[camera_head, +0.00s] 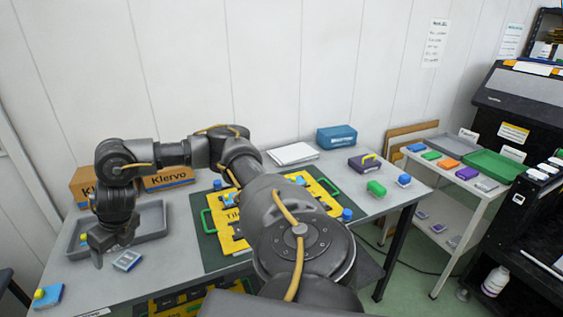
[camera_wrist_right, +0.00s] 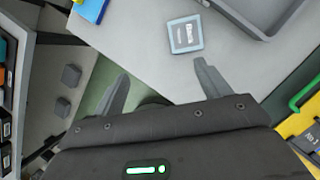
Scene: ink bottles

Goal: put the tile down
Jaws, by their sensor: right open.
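A small tile (camera_head: 128,261) with a blue rim and pale grey face lies flat on the grey table, in front of the grey tray. It also shows in the right wrist view (camera_wrist_right: 186,34), beyond my fingertips, with bare table around it. My right gripper (camera_head: 112,250) hangs at the left of the table, just left of the tile in the head view. In the wrist view its fingers (camera_wrist_right: 161,70) are spread wide with nothing between them, apart from the tile. My left gripper is not in view.
The grey tray (camera_head: 152,218) lies behind the tile. A blue block with a yellow top (camera_head: 47,297) sits at the table's front left. A yellow frame (camera_head: 228,243) on a dark green mat (camera_head: 210,258) lies to the right. Cardboard boxes (camera_head: 88,184) stand behind.

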